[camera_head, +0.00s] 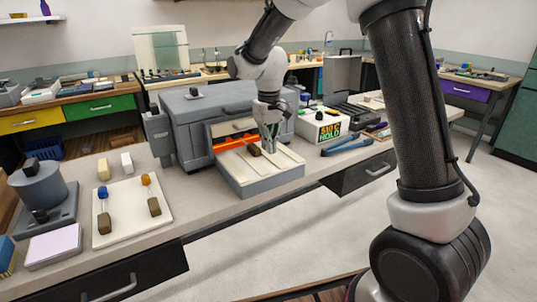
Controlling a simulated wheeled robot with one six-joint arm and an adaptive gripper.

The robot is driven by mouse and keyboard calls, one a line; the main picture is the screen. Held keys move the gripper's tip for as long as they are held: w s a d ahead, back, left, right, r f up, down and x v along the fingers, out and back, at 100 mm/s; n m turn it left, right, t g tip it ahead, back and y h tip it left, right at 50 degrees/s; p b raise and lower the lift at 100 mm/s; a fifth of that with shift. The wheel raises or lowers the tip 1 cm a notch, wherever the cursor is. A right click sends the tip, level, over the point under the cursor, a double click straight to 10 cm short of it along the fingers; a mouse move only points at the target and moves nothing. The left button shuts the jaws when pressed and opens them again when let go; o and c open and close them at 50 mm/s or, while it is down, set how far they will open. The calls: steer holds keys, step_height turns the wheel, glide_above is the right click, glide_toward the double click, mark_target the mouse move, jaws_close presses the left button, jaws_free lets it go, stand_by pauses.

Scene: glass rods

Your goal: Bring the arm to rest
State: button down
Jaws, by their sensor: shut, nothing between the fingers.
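My arm reaches down from the top of the head view to the grey machine (190,118) on the bench. My gripper (269,150) points downward just above the machine's pale front tray (262,178), in front of its opening with an orange strip inside. The fingers look close together, and I see nothing held between them. A small dark brown piece (254,150) sits on the tray just left of the fingertips. I cannot tell whether the fingers touch the tray.
A display box (322,126) and blue-handled tool (346,147) lie right of the machine. The bench front between board and tray is clear.

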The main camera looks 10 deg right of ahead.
step_height(320, 180, up, 5)
steer(key=s+d+r+m+t, duration=0.1)
steer(key=s+d+r, duration=0.1)
steer(key=s+d, duration=0.4)
steer(key=s+d+r+m+t, duration=0.1)
steer(key=s+d, duration=0.4)
steer(key=s, duration=0.8)
steer(key=s+d+r+m+t, duration=0.1)
steer(key=s+d+r, duration=0.4)
steer(key=s, duration=0.5)
steer(key=shift+s+d+m+t, duration=0.2)
steer(key=shift+d+m+t, duration=0.1)
steer(key=shift+d+t, duration=0.5)
